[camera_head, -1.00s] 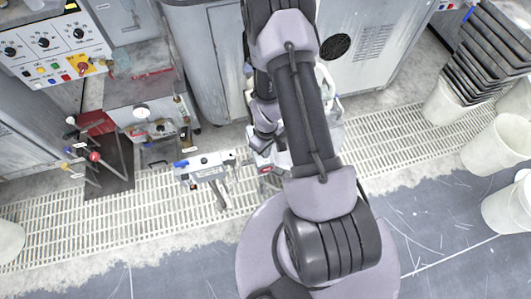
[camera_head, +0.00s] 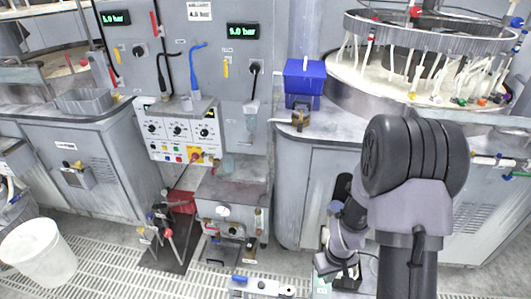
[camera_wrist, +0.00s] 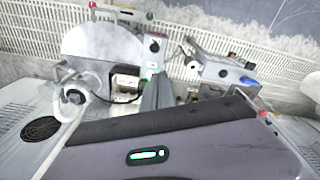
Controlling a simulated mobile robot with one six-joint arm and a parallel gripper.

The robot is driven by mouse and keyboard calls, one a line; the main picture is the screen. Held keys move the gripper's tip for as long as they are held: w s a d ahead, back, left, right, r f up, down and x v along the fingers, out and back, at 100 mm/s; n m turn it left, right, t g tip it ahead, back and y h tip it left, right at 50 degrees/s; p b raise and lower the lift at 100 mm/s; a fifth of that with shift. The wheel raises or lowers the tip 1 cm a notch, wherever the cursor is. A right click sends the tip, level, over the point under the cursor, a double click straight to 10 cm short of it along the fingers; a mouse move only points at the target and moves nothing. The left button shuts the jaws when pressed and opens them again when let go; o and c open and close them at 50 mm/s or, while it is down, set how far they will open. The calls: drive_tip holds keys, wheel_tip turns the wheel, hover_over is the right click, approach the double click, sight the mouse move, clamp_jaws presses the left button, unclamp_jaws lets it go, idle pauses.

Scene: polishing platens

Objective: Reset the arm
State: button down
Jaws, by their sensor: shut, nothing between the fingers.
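My arm stands folded at the right in the head view, in front of a grey cabinet. Its wrist hangs down, and my gripper (camera_head: 346,278) is low near the bottom edge, small and partly hidden there. In the wrist view my gripper (camera_wrist: 156,92) shows as a narrow grey wedge with its fingers together and nothing held. Below it, one of my own arm links with a green light fills the lower part of that view.
A control panel (camera_head: 182,133) with knobs is at centre left. A blue box (camera_head: 303,80) sits on the counter beside a round polishing platen (camera_head: 375,98). A white bucket (camera_head: 38,254) stands at the lower left. A white bench device (camera_head: 262,287) lies near the bottom edge.

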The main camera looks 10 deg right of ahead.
drive_tip(key=s+a+r+m+t, duration=0.2)
drive_tip(key=a+r, duration=0.2)
drive_tip(key=r, duration=0.8)
drive_tip(key=s+a+r+m+t, duration=0.15)
drive_tip(key=a+r, duration=0.25)
drive_tip(key=r, duration=0.8)
drive_tip(key=s+a+r+m+t+y, duration=0.1)
drive_tip(key=s+a+r+m+y, duration=0.1)
drive_tip(key=s+a+r, duration=0.3)
drive_tip(key=s+r, duration=0.3)
drive_tip(key=s, duration=0.3)
drive_tip(key=shift+a+r, duration=0.25)
drive_tip(key=shift+a, duration=0.05)
drive_tip(key=shift+m+t, duration=0.25)
